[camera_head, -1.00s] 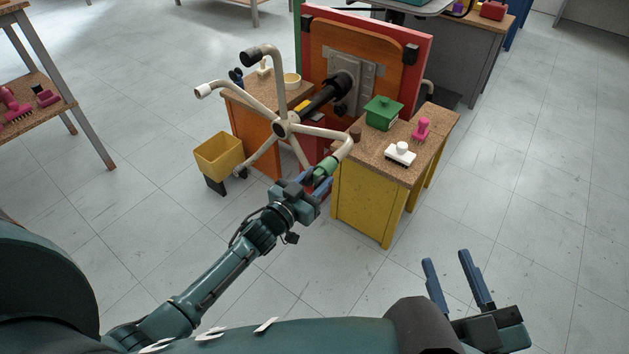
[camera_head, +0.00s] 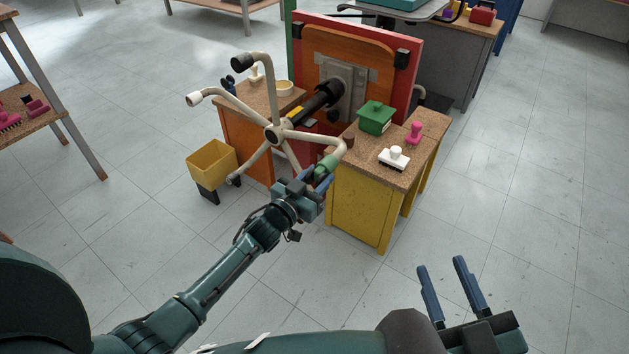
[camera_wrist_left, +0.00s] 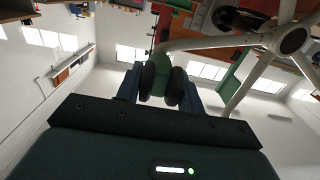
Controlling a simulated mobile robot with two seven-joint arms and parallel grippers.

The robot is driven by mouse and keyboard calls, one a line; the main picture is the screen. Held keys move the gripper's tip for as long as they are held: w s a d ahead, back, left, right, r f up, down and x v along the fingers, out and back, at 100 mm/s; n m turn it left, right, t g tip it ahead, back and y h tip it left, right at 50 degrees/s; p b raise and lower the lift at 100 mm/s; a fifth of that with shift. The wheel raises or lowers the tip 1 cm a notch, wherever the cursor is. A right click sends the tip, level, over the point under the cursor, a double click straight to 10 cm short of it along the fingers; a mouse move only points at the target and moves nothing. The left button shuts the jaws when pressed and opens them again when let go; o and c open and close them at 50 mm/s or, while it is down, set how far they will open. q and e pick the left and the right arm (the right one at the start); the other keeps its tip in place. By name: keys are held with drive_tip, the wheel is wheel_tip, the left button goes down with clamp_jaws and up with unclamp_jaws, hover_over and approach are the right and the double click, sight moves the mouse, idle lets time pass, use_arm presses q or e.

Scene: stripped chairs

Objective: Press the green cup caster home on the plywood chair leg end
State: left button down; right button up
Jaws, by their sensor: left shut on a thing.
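The plywood chair (camera_head: 320,45) is held tilted, its cream star base (camera_head: 272,133) facing me. The green cup caster (camera_head: 326,166) is at the end of the lower right leg (camera_head: 341,148), in line with it; how deep it sits on the leg cannot be told. My left gripper (camera_head: 318,180) is shut on the caster. In the left wrist view the caster's green body (camera_wrist_left: 177,55) meets the leg above, and its dark wheels lie between my left fingers (camera_wrist_left: 162,92). My right gripper (camera_head: 441,268) is open and empty over the floor at the lower right.
A yellow bench (camera_head: 362,210) stands close right of the caster, bearing a green box (camera_head: 375,118), a white-based item (camera_head: 394,158) and a pink one (camera_head: 414,131). An orange cabinet (camera_head: 245,145) and yellow bin (camera_head: 211,158) stand left. The floor at right is clear.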

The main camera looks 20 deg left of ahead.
sight(311, 183)
use_arm(q)
drive_tip(key=shift+w+d, duration=0.2)
drive_tip(key=shift+w, duration=0.3)
drive_tip(key=c, duration=0.8)
unclamp_jaws()
use_arm(e)
drive_tip(key=shift+w+f, duration=0.1)
drive_tip(key=shift+f, duration=0.05)
use_arm(q)
drive_tip(key=shift+s+a, duration=0.2)
drive_tip(key=shift+s, duration=0.3)
drive_tip(key=p+v, duration=0.2)
drive_tip(key=v, duration=0.2)
drive_tip(key=shift+r, duration=0.15)
drive_tip(key=p+v, duration=0.1)
drive_tip(key=v, duration=0.7)
drive_tip(key=shift+p, duration=0.4)
use_arm(e)
drive_tip(key=shift+d+r+m+g+h, duration=0.5)
drive_tip(key=shift+h, duration=0.3)
